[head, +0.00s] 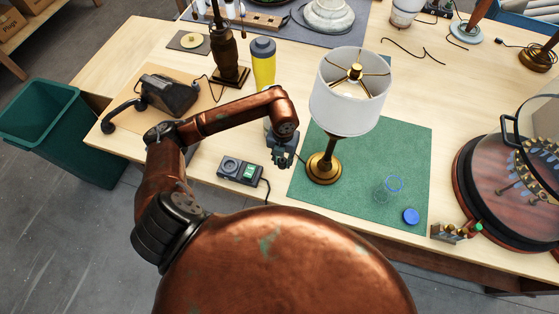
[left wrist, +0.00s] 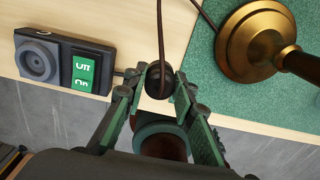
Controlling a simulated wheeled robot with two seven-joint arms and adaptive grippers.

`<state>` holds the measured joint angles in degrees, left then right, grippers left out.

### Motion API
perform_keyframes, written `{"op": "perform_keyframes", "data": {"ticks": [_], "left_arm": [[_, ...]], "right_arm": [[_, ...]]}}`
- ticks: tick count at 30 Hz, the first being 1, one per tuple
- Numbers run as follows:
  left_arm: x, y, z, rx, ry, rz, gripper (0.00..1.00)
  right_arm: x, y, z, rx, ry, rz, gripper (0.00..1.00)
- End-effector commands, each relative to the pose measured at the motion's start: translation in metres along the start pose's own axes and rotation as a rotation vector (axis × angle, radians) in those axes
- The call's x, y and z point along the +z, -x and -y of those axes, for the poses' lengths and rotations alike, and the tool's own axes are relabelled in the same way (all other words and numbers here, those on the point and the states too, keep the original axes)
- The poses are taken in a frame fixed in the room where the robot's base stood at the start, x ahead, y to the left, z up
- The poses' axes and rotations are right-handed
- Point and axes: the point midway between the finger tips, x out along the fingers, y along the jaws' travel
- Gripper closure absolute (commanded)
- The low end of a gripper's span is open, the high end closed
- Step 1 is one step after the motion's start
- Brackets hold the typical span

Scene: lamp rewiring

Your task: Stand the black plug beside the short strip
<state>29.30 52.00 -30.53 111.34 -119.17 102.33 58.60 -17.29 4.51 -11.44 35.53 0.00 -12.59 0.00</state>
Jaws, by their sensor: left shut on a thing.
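The short strip (head: 241,169) is a dark block with one round socket and a green switch. It lies near the front edge of the table, and it shows at the upper left of the left wrist view (left wrist: 65,61). My left gripper (head: 280,162) is to the right of the strip, by the left edge of the green mat. In the left wrist view its fingers are shut on the black plug (left wrist: 158,82), with a dark cord running up from it. The plug is apart from the strip. In the head view the gripper mostly hides the plug. My right gripper is out of view.
A brass lamp with a white shade (head: 349,92) stands on the green mat (head: 402,155), close right of the gripper. A yellow bottle (head: 263,68) stands behind. A blue cap (head: 411,216) lies at the mat's front. Bare table (head: 215,140) lies behind the strip.

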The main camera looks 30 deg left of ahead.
Motion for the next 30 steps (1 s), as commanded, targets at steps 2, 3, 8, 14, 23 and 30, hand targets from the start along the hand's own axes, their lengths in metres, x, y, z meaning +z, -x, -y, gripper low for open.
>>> {"op": "perform_keyframes", "data": {"ticks": [2,3,8,14,23,30], "left_arm": [[0.008,-0.014,-0.006,0.000,0.004,-0.004,0.99],[0.012,-0.019,-0.009,0.000,0.004,-0.003,0.99],[0.020,-0.030,-0.014,-0.001,0.002,-0.001,0.99],[0.028,-0.043,-0.021,0.000,0.004,-0.002,0.99],[0.028,-0.072,-0.020,-0.001,0.001,0.000,0.99],[0.028,-0.075,-0.020,0.000,0.001,0.000,0.99]], "right_arm": [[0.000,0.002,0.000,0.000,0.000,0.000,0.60],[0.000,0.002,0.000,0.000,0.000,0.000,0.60],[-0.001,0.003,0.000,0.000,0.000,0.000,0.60],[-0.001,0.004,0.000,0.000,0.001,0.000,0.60],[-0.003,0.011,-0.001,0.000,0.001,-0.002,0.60],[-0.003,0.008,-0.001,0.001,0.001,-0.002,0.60]]}}
